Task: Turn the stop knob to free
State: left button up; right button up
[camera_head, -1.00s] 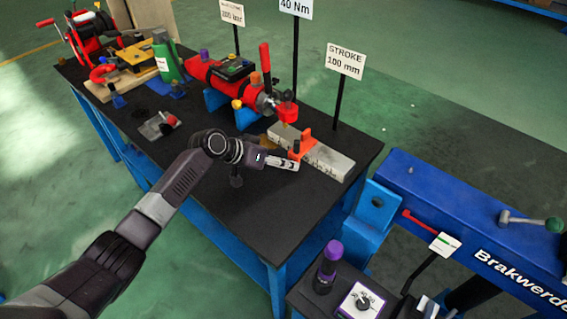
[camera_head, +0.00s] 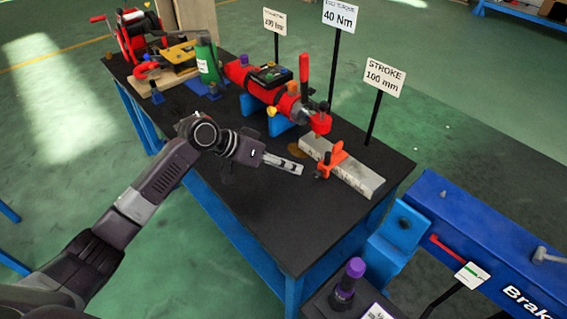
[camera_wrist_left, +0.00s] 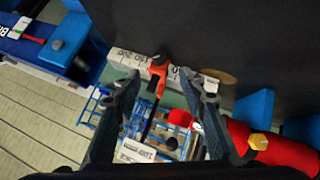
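An orange stop (camera_head: 333,158) sits across a pale grey graduated bar (camera_head: 362,182) on the black bench. It has a small dark piece on its near side, perhaps its knob; the knob's setting cannot be read. In the left wrist view the orange stop (camera_wrist_left: 158,72) and the numbered bar (camera_wrist_left: 126,60) lie beyond my fingertips. My left gripper (camera_head: 298,168) is left of the stop, apart from it. The wrist view shows its two fingers (camera_wrist_left: 166,82) wide apart with nothing held. My right gripper is in neither view.
A red cylinder unit (camera_head: 262,88) in blue holders stands behind the bar. Signs on black posts, including the STROKE 100 mm sign (camera_head: 385,77), rise behind it. A purple-capped bottle (camera_head: 345,285) and blue beam (camera_head: 480,245) are at right. The bench top's near part is clear.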

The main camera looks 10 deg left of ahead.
pick_arm(q)
jog(key=shift+s+a+r, duration=0.2)
jog(key=shift+a+r, duration=0.05)
jog(key=shift+r, duration=0.05)
jog(key=m+t+y+p, duration=0.2)
jog(key=y+p, duration=0.1)
jog(key=p, duration=0.3)
send_near(316, 175)
jog(key=shift+w+d+f, duration=0.2)
jog(key=shift+d+f, duration=0.1)
jog(key=shift+f, duration=0.05)
jog(key=shift+d+y+p, duration=0.3)
jog(key=shift+d+y, duration=0.05)
jog(key=shift+y, duration=0.05)
jog(key=shift+t, duration=0.3)
jog(key=shift+x, duration=3.95)
jog(key=shift+a+f, duration=0.1)
jog(key=shift+c, duration=0.4)
grip_shut()
